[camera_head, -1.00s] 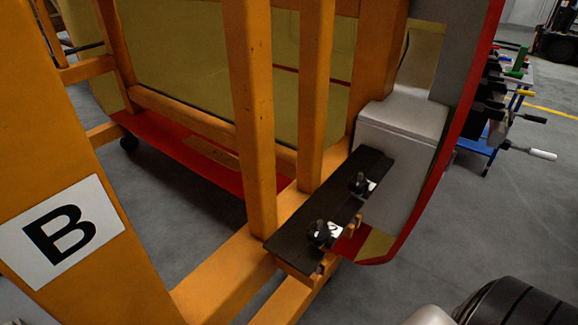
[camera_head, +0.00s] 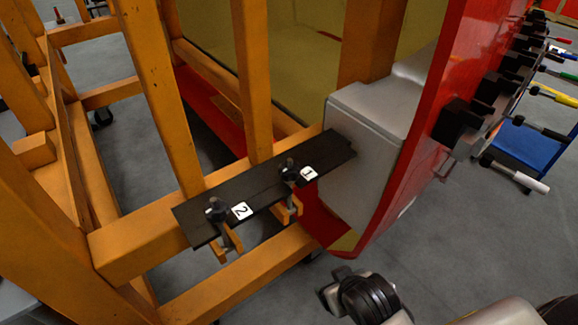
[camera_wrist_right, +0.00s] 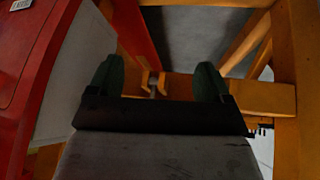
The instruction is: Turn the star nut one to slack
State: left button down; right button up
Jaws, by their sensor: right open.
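Star nut one (camera_head: 289,168) is a black knob beside the white label 1 (camera_head: 309,173). It sits on a long black plate (camera_head: 262,187) that lies across the orange frame, near the grey block. Star nut two (camera_head: 216,208) stands left of it by the label 2 (camera_head: 241,210). Small orange clamp pieces hang below both. My right arm shows at the lower middle of the head view, below and apart from the plate. In the right wrist view my right gripper (camera_wrist_right: 158,82) is open. Orange clamp parts (camera_wrist_right: 143,80) show beyond and between its dark green fingers. My left gripper is out of view.
The orange frame's posts (camera_head: 255,85) rise behind the plate. The grey block (camera_head: 370,140) and red curved panel (camera_head: 430,110) stand to its right. A blue stand (camera_head: 530,150) with coloured handles is farther right.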

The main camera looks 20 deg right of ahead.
jog(key=w+a+r+n+t+y, duration=0.1)
jog(key=w+a+r+t+y, duration=0.1)
jog(key=w+a+r+t, duration=0.4)
jog(key=w+a+r+n+t+y, duration=0.1)
jog(key=w+r+t, duration=0.4)
jog(key=w+r, duration=0.65)
jog(key=w+a+r+n+g+y, duration=0.1)
jog(key=a+r+n+g+y, duration=0.2)
jog(key=a+r+n+y, duration=0.9)
jog(key=n+g+h, duration=0.8)
jog(key=g+h, duration=0.6)
jog(key=h, duration=0.1)
send_near(290, 166)
jog(key=shift+w+d+f, duration=0.25)
jog(key=shift+w, duration=0.2)
jog(key=shift+d+f, duration=0.1)
jog(key=shift+f, duration=0.15)
notch_tip(290, 166, down, 10)
jog(key=p, duration=0.3)
